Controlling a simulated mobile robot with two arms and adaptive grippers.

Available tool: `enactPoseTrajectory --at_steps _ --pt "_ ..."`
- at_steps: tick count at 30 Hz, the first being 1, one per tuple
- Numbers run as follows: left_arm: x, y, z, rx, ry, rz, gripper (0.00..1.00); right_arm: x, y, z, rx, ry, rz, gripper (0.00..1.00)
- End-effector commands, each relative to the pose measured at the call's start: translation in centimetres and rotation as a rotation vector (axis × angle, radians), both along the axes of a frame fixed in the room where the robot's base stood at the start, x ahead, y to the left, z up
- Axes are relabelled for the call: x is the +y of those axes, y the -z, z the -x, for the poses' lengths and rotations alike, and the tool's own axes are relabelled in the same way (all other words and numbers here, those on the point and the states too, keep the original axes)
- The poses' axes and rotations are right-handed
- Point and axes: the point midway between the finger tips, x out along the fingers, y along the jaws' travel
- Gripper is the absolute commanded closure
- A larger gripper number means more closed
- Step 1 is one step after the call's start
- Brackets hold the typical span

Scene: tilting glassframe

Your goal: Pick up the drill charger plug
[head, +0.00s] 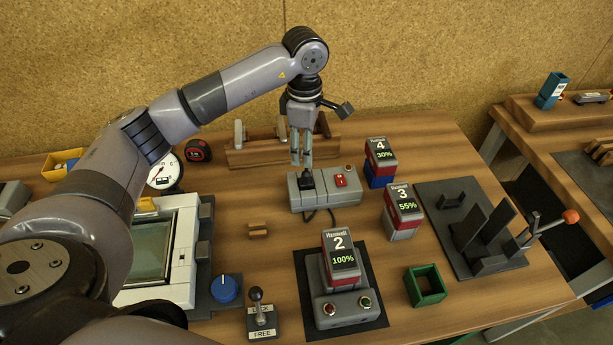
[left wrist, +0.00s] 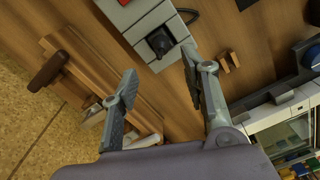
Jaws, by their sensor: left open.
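The black drill charger plug (head: 307,180) sits on the left end of a grey power strip (head: 328,198), with a dark cable below it. The plug also shows in the left wrist view (left wrist: 160,42), on the strip's end and beyond my fingertips. My left gripper (head: 301,163) points down over the plug. In the left wrist view its two fingers (left wrist: 160,80) are apart with nothing between them. The head view does not clearly show the gap to the plug. My right gripper is not in view.
A red switch (head: 341,181) is on the strip. A wooden rack (head: 250,157) stands behind it. Battery 4 (head: 380,155) and battery 3 (head: 403,203) stand to the right. Battery 2 (head: 341,252) is on the charger in front.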

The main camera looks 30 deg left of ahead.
Motion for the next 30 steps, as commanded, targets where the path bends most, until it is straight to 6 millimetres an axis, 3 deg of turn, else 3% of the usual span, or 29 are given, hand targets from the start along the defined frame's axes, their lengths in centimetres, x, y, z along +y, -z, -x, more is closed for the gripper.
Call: enactPoseTrajectory --at_steps 6,11,18,26,30 --pt "0.0 2.1 0.0 0.000 0.000 0.000 0.58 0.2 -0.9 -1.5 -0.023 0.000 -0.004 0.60" --pt "-0.2 3.4 0.2 0.004 -0.001 0.000 0.58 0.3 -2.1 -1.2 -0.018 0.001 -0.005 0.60" --pt "-0.3 6.8 0.2 0.002 -0.001 0.001 0.58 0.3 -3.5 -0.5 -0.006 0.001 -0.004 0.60" --pt "-0.3 7.5 0.1 -0.001 0.000 0.000 0.58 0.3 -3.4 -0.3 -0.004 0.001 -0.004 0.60" --pt "-0.3 7.5 0.1 0.000 0.000 0.000 0.66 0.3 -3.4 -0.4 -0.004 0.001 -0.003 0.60"
